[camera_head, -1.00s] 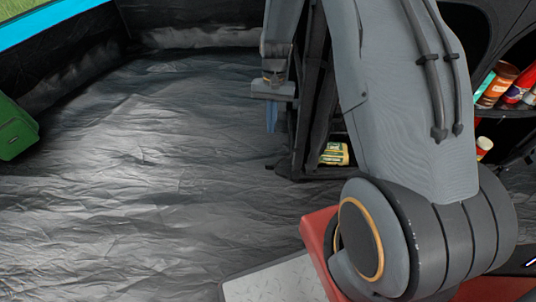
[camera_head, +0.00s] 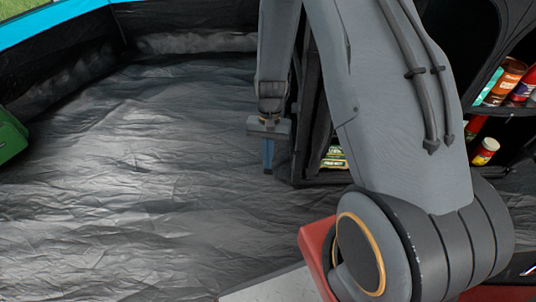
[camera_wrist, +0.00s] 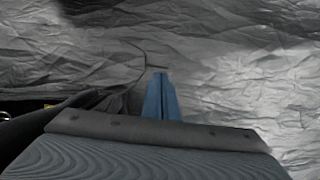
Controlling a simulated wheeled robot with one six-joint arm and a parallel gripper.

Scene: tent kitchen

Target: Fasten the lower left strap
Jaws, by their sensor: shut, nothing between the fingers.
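My gripper (camera_head: 268,168) hangs down in front of the left edge of a dark fabric shelf unit (camera_head: 310,115), just above the floor in the picture. Its blue fingers are shut together and empty; they also show in the wrist view (camera_wrist: 160,82). In the wrist view, dark fabric (camera_wrist: 115,98) lies just left of the fingers, with a thin dark cord or strap (camera_wrist: 141,55) running up from it. I cannot tell for sure whether this is the lower left strap. The fingers appear apart from it. My arm hides much of the shelf unit in the head view.
Yellow and green packs (camera_head: 334,158) lie low in the shelf unit. Jars (camera_head: 485,151) stand on shelves at the right. A green case (camera_head: 10,137) is at the left edge. The crinkled grey floor (camera_head: 130,200) is clear between.

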